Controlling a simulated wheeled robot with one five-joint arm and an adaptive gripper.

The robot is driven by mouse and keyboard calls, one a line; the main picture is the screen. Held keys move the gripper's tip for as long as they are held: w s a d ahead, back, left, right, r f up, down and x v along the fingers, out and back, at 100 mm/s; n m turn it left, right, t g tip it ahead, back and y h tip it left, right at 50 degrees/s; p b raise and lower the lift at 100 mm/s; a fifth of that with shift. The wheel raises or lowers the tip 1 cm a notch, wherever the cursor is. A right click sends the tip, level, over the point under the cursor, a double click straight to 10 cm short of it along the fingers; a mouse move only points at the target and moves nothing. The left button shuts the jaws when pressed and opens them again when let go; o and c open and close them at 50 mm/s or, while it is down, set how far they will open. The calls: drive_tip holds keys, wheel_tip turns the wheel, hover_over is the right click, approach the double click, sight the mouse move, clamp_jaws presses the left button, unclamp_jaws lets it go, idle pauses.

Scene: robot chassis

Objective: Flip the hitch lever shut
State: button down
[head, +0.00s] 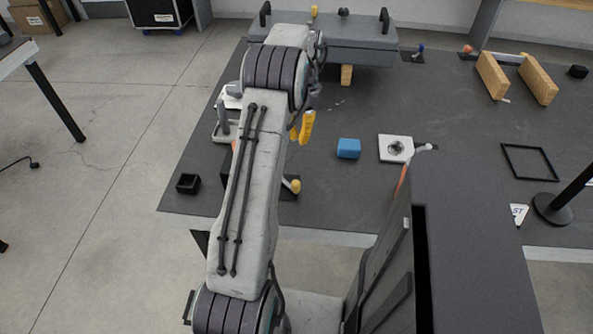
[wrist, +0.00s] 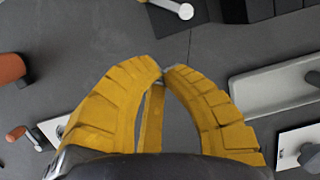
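My gripper (wrist: 163,70) has yellow fingers whose tips come together in the wrist view, with nothing clearly held between them. In the head view the yellow fingers (head: 302,126) hang above the dark table, left of the blue block. No part is plainly marked as the hitch lever. A small lever with a yellow knob (head: 295,186) shows beside my arm, its base partly hidden. In the wrist view, a pale lever with a round end (wrist: 183,11) is at the top edge, beyond the fingertips, and an orange-knobbed piece (wrist: 17,133) is at lower left.
A blue block (head: 348,148) and a white plate with a round dark centre (head: 396,148) lie on the dark table (head: 450,180). A grey case (head: 345,40) stands at the back. A white tray (wrist: 270,92) is right of the fingers in the wrist view.

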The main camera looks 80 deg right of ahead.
sight(296, 186)
drive_tip(key=p+x, duration=0.3)
drive_tip(key=x, duration=0.4)
drive_tip(key=shift+a+f, duration=0.15)
drive_tip(key=shift+a, duration=0.05)
drive_tip(key=shift+a+p, duration=1.05)
drive_tip(key=shift+p, duration=0.1)
drive_tip(key=shift+a+f, duration=0.2)
drive_tip(key=shift+a, duration=0.65)
